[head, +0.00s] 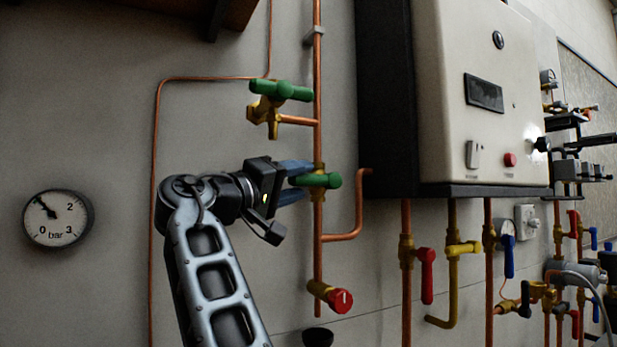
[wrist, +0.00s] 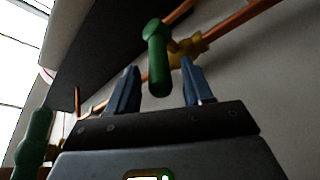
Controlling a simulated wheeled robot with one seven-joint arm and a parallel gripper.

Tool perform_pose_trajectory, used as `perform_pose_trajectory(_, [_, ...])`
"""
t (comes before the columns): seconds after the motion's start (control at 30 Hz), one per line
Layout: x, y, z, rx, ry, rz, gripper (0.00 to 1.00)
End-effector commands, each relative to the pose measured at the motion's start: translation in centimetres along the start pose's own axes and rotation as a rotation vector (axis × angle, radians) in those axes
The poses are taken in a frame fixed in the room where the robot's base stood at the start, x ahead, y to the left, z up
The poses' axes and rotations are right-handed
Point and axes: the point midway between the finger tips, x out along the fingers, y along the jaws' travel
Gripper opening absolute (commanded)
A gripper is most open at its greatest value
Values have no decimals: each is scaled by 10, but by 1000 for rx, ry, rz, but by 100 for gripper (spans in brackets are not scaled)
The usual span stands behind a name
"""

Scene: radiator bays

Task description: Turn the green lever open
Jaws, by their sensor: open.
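A green lever (head: 322,181) sits on a brass valve on the vertical copper pipe, lying crosswise to the pipe. My gripper (head: 303,181) is open beside it, with its blue fingers pointing at the valve. In the wrist view the green lever (wrist: 158,66) stands between the two open fingers of my gripper (wrist: 160,74), with gaps on both sides. The brass valve body (wrist: 188,47) shows behind it. The lever's near end is partly hidden by the fingers in the head view.
A second green handle (head: 282,90) is on a brass tap above. A red knob (head: 340,301) is below on the same pipe. The boiler (head: 470,110) stands close on the right, with red (head: 427,275), yellow (head: 462,248) and blue (head: 508,260) levers beneath. A pressure gauge (head: 58,218) hangs left.

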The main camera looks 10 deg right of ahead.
Motion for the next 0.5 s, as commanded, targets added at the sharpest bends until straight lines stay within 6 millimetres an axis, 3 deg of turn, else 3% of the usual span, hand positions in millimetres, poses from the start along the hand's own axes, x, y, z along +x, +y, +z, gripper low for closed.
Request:
perform_pose_trajectory(0.2, [30,0,0,0,0,0,51])
perform_pose_trajectory(0.5, [39,-1,0,0,1,-1,51])
